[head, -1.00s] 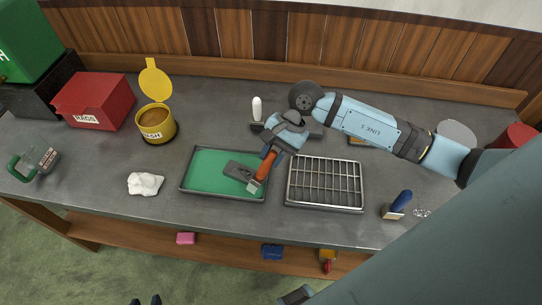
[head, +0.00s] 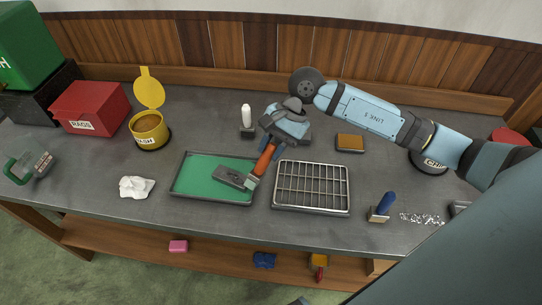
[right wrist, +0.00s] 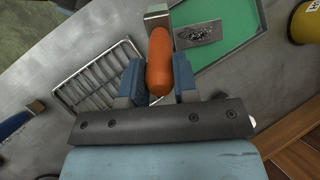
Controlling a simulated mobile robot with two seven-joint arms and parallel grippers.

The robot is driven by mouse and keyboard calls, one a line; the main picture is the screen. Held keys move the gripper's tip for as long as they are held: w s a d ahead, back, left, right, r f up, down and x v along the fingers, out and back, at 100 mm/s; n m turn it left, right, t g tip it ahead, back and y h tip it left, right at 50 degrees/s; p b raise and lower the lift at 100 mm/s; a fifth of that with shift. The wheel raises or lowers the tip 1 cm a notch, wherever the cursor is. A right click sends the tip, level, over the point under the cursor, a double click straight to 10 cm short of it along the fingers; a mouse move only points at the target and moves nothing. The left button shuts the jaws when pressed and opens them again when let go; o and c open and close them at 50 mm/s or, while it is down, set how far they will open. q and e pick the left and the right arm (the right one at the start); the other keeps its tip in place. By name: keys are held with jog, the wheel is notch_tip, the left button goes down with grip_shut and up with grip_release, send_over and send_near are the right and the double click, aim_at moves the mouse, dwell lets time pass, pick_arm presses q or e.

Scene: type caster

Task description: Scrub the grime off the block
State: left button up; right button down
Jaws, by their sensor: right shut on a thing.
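My right gripper (head: 271,142) is shut on the orange handle of a scrubbing tool (head: 265,160). The tool's short pale head points down at the right side of the green tray (head: 200,175). The grey metal block (head: 230,176) lies in the tray, beside or under the tool head; I cannot tell if they touch. In the right wrist view the orange handle (right wrist: 159,65) sits between the fingers, and the block (right wrist: 198,34) shows a dark speckled patch of grime to the right of the tool head. My left gripper is not in view.
A wire rack (head: 312,186) stands right of the tray. A blue-handled brush (head: 382,207) and scattered chips (head: 421,218) lie farther right. A white rag (head: 136,187), yellow can (head: 149,130) and red bin (head: 91,105) are left. An orange-topped block (head: 350,143) lies behind.

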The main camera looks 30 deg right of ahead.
jog(key=shift+r, duration=1.5)
